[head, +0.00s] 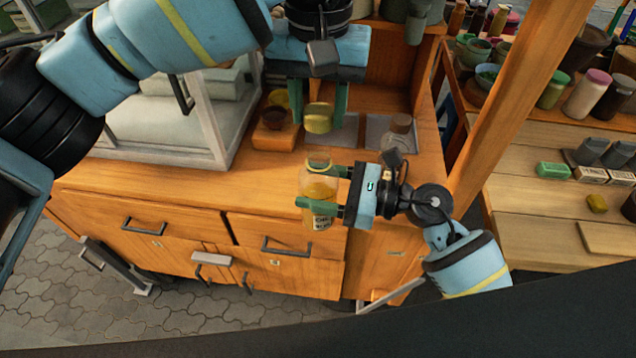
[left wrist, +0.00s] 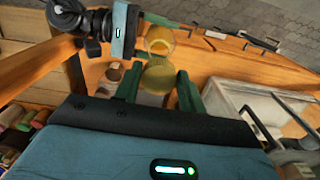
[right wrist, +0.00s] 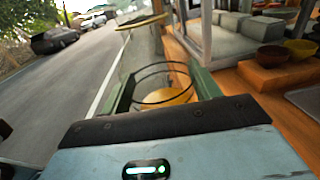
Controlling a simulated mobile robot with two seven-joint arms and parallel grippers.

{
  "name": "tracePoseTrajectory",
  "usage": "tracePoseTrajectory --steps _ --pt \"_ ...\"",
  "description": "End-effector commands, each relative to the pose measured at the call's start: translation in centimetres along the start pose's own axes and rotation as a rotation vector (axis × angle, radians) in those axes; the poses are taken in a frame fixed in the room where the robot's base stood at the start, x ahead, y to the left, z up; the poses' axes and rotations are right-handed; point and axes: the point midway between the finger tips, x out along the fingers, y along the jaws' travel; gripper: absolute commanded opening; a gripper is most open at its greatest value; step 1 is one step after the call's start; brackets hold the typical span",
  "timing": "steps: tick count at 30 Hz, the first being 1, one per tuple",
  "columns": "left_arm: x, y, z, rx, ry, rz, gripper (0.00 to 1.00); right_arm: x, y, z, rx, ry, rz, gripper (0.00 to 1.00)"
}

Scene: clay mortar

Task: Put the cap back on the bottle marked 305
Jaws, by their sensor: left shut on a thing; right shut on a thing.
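The clear bottle (head: 319,186) holds yellow contents and has a pale label low on its side, too small to read surely. My right gripper (head: 318,188) is shut on it and holds it upright in front of the counter. The bottle's open mouth shows in the left wrist view (left wrist: 160,40) and the right wrist view (right wrist: 163,82). The yellow cap (head: 319,118) is in my left gripper (head: 318,108), which is shut on it above the bottle. The cap also shows in the left wrist view (left wrist: 159,78). A gap shows between cap and bottle mouth.
A wooden counter (head: 200,185) with drawers stands below the arms. A glass case (head: 205,120) is at left. A side bench (head: 540,200) at right carries several items.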

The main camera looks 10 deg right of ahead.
Motion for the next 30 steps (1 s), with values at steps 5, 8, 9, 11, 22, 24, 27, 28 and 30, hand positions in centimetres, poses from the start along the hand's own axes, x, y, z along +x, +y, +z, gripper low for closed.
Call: tracePoseTrajectory --steps 5,8,9,11,22,24,27,28,30 --pt "0.0 0.0 0.0 -0.001 0.000 0.000 0.19 0.0 0.0 0.1 -0.001 -0.002 0.000 0.21" --pt "0.2 0.0 0.0 -0.001 0.000 0.000 0.19 0.0 0.0 0.1 -0.001 -0.002 0.000 0.21" --pt "0.4 -0.1 0.0 -0.001 -0.001 0.000 0.19 0.0 0.0 0.1 -0.001 -0.002 0.000 0.21" --pt "0.7 -0.1 0.0 -0.001 -0.001 0.000 0.19 0.0 0.0 0.1 -0.001 -0.002 0.000 0.21" --pt "3.7 -0.1 0.0 -0.001 0.000 0.000 0.19 0.0 0.0 0.1 -0.001 -0.002 0.000 0.21" --pt "3.9 -0.1 0.0 -0.001 0.001 0.000 0.19 0.0 0.0 0.1 -0.001 -0.002 0.000 0.21" --pt "4.0 0.0 0.0 -0.001 0.001 0.000 0.19 0.0 0.0 0.1 -0.001 -0.002 0.000 0.21" --pt "4.0 -0.1 0.0 -0.001 0.001 0.000 0.19 0.0 0.0 0.1 -0.001 -0.002 0.000 0.21" --pt "4.0 -0.1 0.0 -0.001 0.001 0.000 0.19 0.0 0.0 0.1 -0.001 -0.002 0.000 0.21"
